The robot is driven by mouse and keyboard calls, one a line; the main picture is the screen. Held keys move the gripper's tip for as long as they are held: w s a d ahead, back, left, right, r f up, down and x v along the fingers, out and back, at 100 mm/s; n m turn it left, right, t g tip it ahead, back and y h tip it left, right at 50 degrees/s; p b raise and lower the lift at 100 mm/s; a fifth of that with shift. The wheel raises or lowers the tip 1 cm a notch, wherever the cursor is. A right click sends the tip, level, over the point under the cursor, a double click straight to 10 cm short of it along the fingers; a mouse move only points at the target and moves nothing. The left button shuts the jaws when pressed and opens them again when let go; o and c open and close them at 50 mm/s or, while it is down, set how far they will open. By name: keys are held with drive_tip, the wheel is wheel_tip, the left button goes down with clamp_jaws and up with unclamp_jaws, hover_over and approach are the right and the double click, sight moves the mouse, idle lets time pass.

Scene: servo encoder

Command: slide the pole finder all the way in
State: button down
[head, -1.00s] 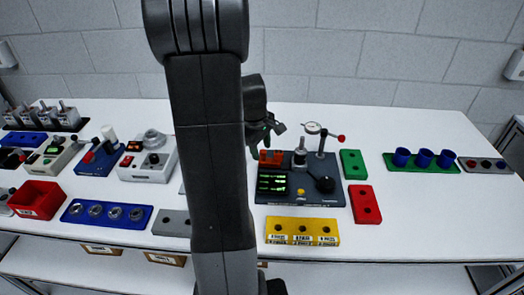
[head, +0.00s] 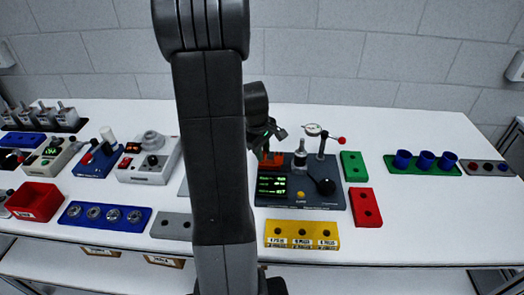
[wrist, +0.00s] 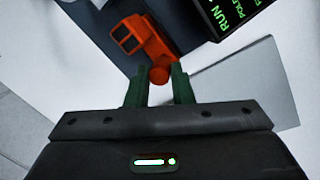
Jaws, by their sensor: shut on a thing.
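The orange-red pole finder (head: 271,163) sits at the left back of the dark blue test station (head: 300,203). In the wrist view, the pole finder (wrist: 148,42) has a blocky body with a dark opening and a round knob at its near end. My gripper (wrist: 159,88) has its green fingers on both sides of that knob, shut on it. In the head view my gripper (head: 266,146) is just above the pole finder, and my arm hides part of the station's left side. How far in the pole finder sits cannot be told.
The station's green-lit display (head: 271,187) is close to the pole finder. A metal spindle (head: 300,158), a dial gauge (head: 313,130) and a black knob (head: 325,187) stand to its right. A yellow block (head: 302,235) lies in front, and red and green blocks lie right.

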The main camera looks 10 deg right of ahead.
sight(275, 154)
drive_tip(key=d, duration=0.1)
drive_tip(key=s+d, duration=0.1)
drive_tip(key=d, duration=0.1)
drive_tip(key=shift+d, duration=0.15)
drive_tip(key=c, duration=1.6)
unclamp_jaws()
drive_tip(key=shift+c, duration=0.2)
drive_tip(key=o, duration=0.4)
drive_tip(key=shift+d, duration=0.1)
drive_tip(key=shift+r, duration=0.15)
drive_tip(key=r, duration=0.4)
drive_tip(key=s+a+r, duration=0.1)
drive_tip(key=r, duration=0.4)
drive_tip(key=a+r, duration=0.1)
drive_tip(key=r, duration=0.3)
drive_tip(key=shift+s+r+b, duration=0.2)
drive_tip(key=shift+s+b, duration=0.1)
drive_tip(key=shift+s, duration=0.05)
